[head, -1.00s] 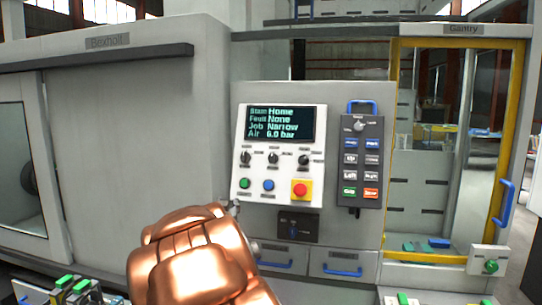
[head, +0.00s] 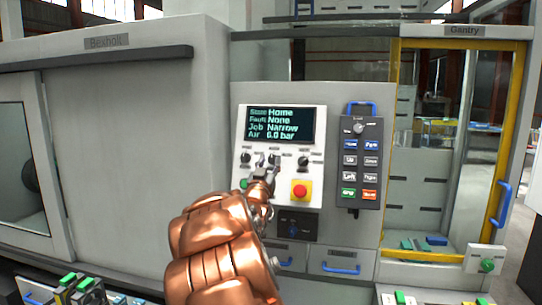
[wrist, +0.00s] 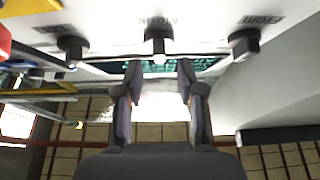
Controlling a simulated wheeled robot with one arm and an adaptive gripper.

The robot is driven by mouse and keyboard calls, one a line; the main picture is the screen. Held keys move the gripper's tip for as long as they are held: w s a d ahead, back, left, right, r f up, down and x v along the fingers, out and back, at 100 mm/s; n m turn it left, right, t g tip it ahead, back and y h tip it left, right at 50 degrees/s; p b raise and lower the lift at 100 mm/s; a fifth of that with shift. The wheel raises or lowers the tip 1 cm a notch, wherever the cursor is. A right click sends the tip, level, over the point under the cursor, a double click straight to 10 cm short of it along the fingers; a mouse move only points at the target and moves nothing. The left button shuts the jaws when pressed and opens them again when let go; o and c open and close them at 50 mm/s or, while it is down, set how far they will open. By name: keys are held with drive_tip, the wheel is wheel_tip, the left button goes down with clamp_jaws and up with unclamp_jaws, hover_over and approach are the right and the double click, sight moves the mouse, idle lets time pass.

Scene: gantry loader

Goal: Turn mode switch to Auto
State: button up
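A row of three dark rotary switches is on the white control panel (head: 241,125): the left switch (head: 246,157), the middle switch (head: 273,159) and the right switch (head: 304,161). My gripper (head: 266,169) is in front of the panel, just below the middle switch in the picture. In the wrist view, my gripper (wrist: 160,76) is open and empty. The middle switch (wrist: 158,42) lies in line with the gap between its fingertips, apparently just past them.
A screen (head: 279,124) above the switches reads Home, None, Narrow, 6.0 bar. A red emergency button (head: 300,190) on a yellow base is close below right. A grey pendant (head: 360,165) hangs to the right. The green button (head: 243,184) is beside my gripper.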

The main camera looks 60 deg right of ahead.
drive_tip(key=shift+x, duration=1)
clamp_jaws()
